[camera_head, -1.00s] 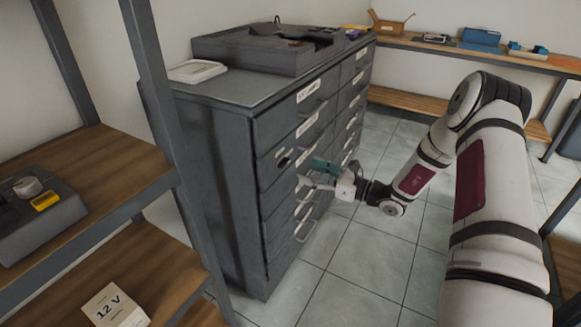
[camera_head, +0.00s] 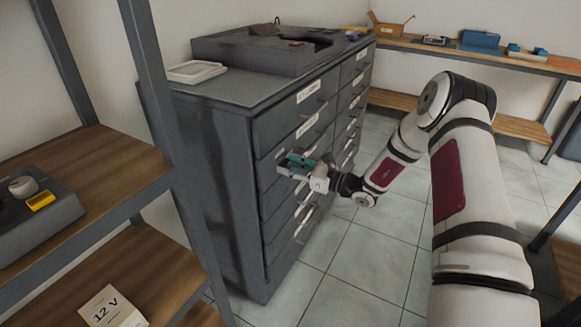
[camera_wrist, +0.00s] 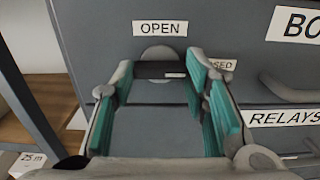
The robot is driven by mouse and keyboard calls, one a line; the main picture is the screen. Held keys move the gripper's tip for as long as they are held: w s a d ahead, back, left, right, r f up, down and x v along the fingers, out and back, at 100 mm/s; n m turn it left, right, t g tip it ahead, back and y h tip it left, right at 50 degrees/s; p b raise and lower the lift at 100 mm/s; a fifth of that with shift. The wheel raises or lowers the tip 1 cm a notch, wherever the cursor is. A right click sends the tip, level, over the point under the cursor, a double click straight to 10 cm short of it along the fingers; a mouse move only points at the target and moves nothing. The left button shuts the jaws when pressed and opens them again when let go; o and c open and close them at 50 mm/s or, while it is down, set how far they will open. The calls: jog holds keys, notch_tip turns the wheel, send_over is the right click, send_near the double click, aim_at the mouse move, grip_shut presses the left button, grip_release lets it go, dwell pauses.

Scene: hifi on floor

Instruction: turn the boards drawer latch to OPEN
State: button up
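The grey cabinet (camera_head: 215,185) holds the boards drawer; in the wrist view its label (camera_wrist: 298,24) is cut off, reading "BO". The latch (camera_wrist: 155,70) is a dark horizontal bar on a round grey plate, with a white mark towards its right end. The OPEN label (camera_wrist: 160,28) is above it; the CLOSED label (camera_wrist: 222,64), partly hidden by the right finger, is to its right. My gripper (camera_head: 297,166) is at the drawer front, its teal-padded fingers open on either side of the latch. I cannot tell whether they touch it.
A drawer handle (camera_wrist: 290,92) and the RELAYS label (camera_wrist: 285,118) are right of and below the latch. A shelf unit (camera_head: 100,160) stands close on the left. The tiled floor (camera_head: 350,270) in front of the cabinet is clear.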

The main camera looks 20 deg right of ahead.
jog(key=c, duration=0.4)
jog(key=shift+o, duration=0.3)
jog(key=shift+n, duration=0.4)
jog(key=n, duration=0.3)
jog(key=shift+n+b, duration=0.3)
jog(key=shift+b, duration=0.1)
jog(key=n+b, duration=0.1)
jog(key=n, duration=0.3)
jog(key=shift+n, duration=0.3)
jog(key=n+b, duration=0.2)
jog(key=n, duration=0.2)
jog(key=shift+f+n, duration=0.1)
jog(key=shift+n, duration=0.2)
jog(key=shift+n+b, duration=1.55)
jog(key=shift+n, duration=0.65)
